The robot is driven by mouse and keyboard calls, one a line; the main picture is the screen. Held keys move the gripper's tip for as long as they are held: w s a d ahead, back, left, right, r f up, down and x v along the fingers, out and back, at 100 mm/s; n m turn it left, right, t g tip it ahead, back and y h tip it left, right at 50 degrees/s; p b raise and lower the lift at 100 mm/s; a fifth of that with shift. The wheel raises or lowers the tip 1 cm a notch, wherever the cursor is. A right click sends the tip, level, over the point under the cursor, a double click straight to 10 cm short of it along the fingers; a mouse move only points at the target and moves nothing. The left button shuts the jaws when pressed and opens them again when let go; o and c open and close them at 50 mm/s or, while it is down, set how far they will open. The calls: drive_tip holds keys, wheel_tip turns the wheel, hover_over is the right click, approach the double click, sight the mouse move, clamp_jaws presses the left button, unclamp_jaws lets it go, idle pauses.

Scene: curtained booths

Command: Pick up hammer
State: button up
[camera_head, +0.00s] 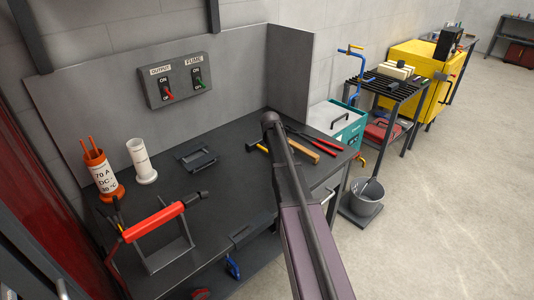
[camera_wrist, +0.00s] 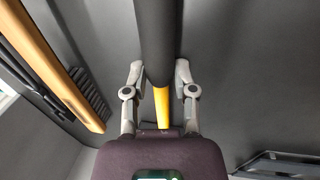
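The hammer (camera_head: 263,149) lies on the dark workbench in the head view, with a dark head and a little yellow handle showing. My arm hides the rest of it. In the wrist view, the hammer's thick black grip (camera_wrist: 158,40) runs up between the fingers of my gripper (camera_wrist: 160,72), with a yellow part of the handle below it. The fingertips are drawn in on both sides of the grip and appear to touch it. My gripper looks shut on the hammer. The fingers are hidden in the head view. I see no clear lift off the bench.
A wooden-handled brush (camera_head: 318,145) lies close to the hammer; it also shows in the wrist view (camera_wrist: 55,65). Red-handled pliers (camera_head: 322,151) lie beside it. A dark bracket (camera_head: 197,158) and a red-handled tool (camera_head: 153,222) are further left. The bench's back panel (camera_head: 225,100) stands behind.

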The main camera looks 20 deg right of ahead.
clamp_jaws()
drive_tip(key=shift+r, duration=0.1)
wheel_tip(320, 180, up, 3)
drive_tip(key=p, duration=0.3)
drive_tip(key=shift+r, duration=0.1)
drive_tip(key=shift+s+r+p, duration=0.2)
drive_tip(key=shift+r+p, duration=0.05)
drive_tip(key=shift+p, duration=0.25)
drive_tip(key=s, duration=1)
drive_tip(key=s+a+r+p, duration=0.1)
drive_tip(key=s, duration=0.4)
drive_tip(key=shift+s, duration=0.25)
drive_tip(key=shift+s, duration=0.15)
